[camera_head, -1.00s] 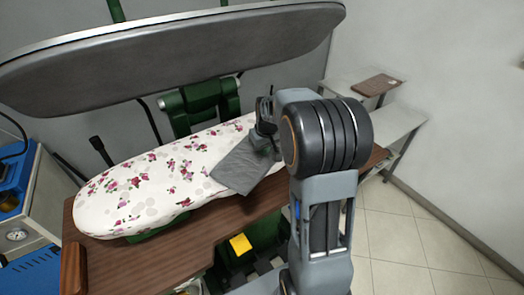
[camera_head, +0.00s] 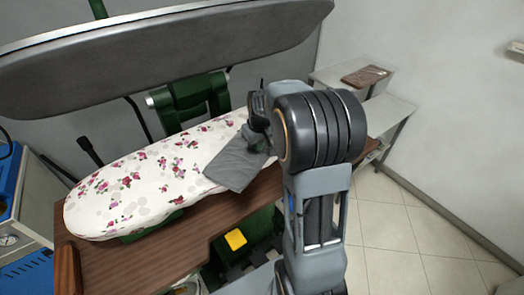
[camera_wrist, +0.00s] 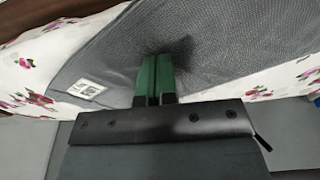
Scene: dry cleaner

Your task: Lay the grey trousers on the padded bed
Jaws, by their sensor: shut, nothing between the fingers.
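The grey trousers (camera_head: 236,166) lie folded flat on the right part of the flowered padded bed (camera_head: 130,191), with their near end reaching over its front edge. They also show in the wrist view as a grey cloth (camera_wrist: 110,60) with a white label, with the flowered cover on both sides. My gripper (camera_head: 256,146) is over the far right part of the trousers and hides some of them. In the wrist view its green fingers (camera_wrist: 155,66) are shut together with no cloth between them, tips close to the cloth; I cannot tell whether they touch it.
The grey upper press plate (camera_head: 170,62) is raised above and behind the bed. A brown wooden table (camera_head: 130,250) runs along the bed's front. A blue and grey machine (camera_head: 25,205) stands at left. A shelf with a brown board (camera_head: 366,76) is at right, beside open tiled floor.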

